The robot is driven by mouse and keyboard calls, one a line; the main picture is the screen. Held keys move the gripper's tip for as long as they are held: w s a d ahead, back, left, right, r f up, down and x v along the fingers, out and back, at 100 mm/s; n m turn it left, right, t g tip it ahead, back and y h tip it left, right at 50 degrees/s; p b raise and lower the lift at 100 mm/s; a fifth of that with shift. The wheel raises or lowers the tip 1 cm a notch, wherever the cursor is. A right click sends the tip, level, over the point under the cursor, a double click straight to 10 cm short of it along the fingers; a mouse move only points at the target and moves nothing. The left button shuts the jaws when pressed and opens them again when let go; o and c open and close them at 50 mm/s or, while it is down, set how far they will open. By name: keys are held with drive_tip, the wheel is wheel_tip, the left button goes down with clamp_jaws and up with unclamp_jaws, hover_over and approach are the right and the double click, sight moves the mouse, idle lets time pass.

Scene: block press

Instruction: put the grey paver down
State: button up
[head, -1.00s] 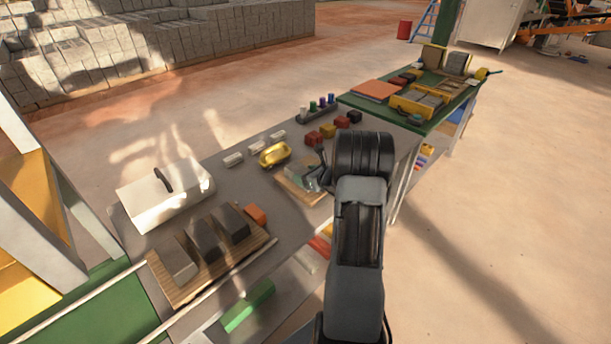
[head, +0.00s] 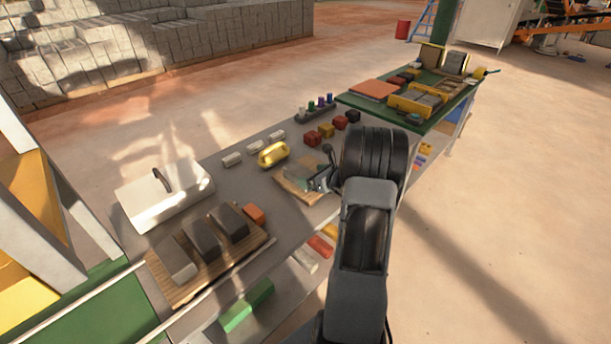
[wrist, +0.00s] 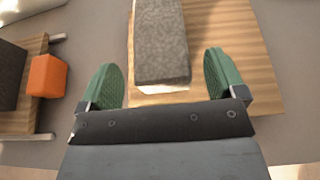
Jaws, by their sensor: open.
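The grey paver (wrist: 160,40) lies flat on a light wooden board (wrist: 250,65) in the wrist view. My gripper (wrist: 163,78) is open, with one green pad on each side of the paver's near end. A gap shows between each pad and the paver, so neither touches it. In the head view my gripper (head: 322,182) is low at the right edge of the same board (head: 299,195). My arm hides part of that area, and the paver is hard to make out there.
A second wooden board (head: 190,294) at the front left holds several dark and grey blocks. An orange block (head: 254,214) sits beside them. A yellow dish (head: 273,153), white pieces and red blocks stand behind. A white cover (head: 160,200) is at left.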

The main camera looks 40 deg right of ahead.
drive_tip(key=v, duration=0.7)
drive_tip(key=s+a+r+n+g+y, duration=0.1)
drive_tip(key=a+r+n+g+y, duration=0.15)
drive_tip(key=a+n, duration=0.6)
drive_tip(key=s+a+r+n+g+y, duration=0.15)
drive_tip(key=a+r+n+g, duration=0.35)
drive_tip(key=a, duration=0.7)
drive_tip(key=s+a+n+g+h, duration=0.2)
drive_tip(key=s+a+n+h, duration=0.4)
drive_tip(key=s+n, duration=0.6)
drive_tip(key=a+n, duration=0.2)
drive_tip(key=n, duration=0.6)
drive_tip(key=shift+s+a+r+n, duration=0.15)
drive_tip(key=shift+a+r+n, duration=0.15)
drive_tip(key=shift+n, duration=0.05)
drive_tip(key=shift+g, duration=0.35)
